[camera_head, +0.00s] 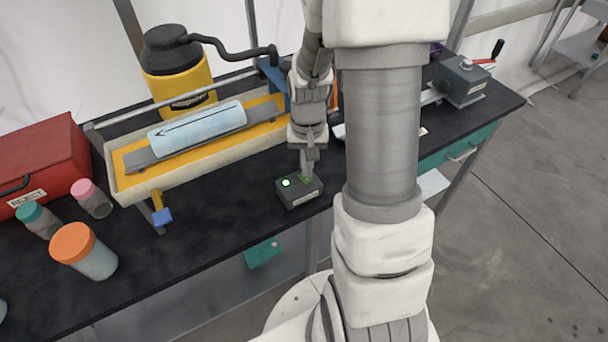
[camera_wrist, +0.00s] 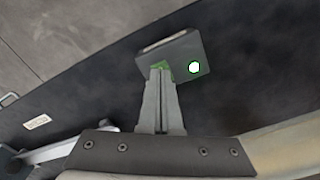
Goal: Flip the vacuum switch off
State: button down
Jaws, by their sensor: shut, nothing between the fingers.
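The vacuum switch (camera_head: 298,191) is a small dark box with a lit green-white lamp, near the front edge of the black table. In the wrist view the switch box (camera_wrist: 184,52) shows its bright lamp with a green ring and a green part partly hidden behind the fingertips. My gripper (camera_head: 306,174) is shut with nothing between its fingers. Its fingertips are at the green part on top of the box, and in the wrist view the shut fingers (camera_wrist: 160,72) overlap the box's edge. I cannot tell whether they touch it.
A tray (camera_head: 120,188) with a light-blue cylinder (camera_head: 198,128) lies behind-left. A yellow vacuum (camera_head: 180,82) with a black hose stands beyond it. A red reject box (camera_head: 40,165) and several lidded jars (camera_head: 85,250) are at left. A grey clamp device (camera_head: 460,82) sits at right.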

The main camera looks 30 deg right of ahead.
jog(key=shift+f+b, duration=0.8)
jog(key=shift+f, duration=0.15)
dwell(0.4)
jog(key=shift+r, duration=0.1)
jog(key=shift+r+p, duration=2.75)
jog(key=shift+r, duration=0.75)
notch_tip(320, 180, up, 14)
jog(key=n+t, duration=0.3)
send_over(306, 180)
jog(key=s+a, duration=0.3)
jog(key=a, duration=0.2)
jog(key=s+a+r+n+t, duration=0.2)
jog(key=s+a+r, duration=0.3)
jog(key=s+r, duration=0.3)
jog(key=shift+s+a+r+n+t, duration=0.15)
jog(key=shift+s+n+t, duration=0.15)
jog(key=shift+s, duration=0.4)
